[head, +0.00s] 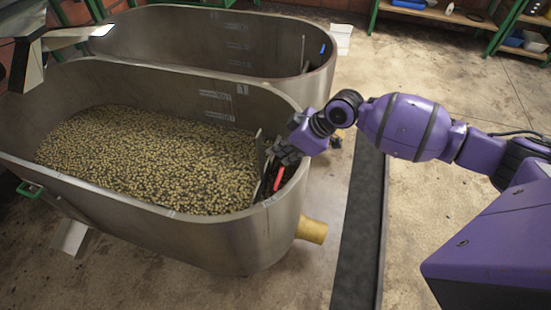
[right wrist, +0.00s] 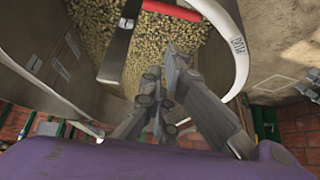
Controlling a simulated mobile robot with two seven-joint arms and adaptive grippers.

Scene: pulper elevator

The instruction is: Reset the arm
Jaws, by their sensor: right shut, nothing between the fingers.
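My right arm is purple and comes in from the right in the head view. Its dark right gripper (head: 284,152) is over the right end of the near metal tank, close to its rim. In the right wrist view the gripper's (right wrist: 164,88) fingers are shut with nothing between them. A bar with a red handle (head: 278,180) is just below the gripper, inside the tank end; the red part (right wrist: 173,9) also shows at the top of the right wrist view. I cannot tell whether the fingers touch it.
The near tank (head: 150,222) holds many greenish-yellow beans. An upright plate (head: 259,158) stands at its right end, and a yellow pipe stub (head: 312,230) sticks out below. A second tank (head: 190,30) stands behind. A dark floor channel (head: 357,215) runs to the right; open floor lies beyond.

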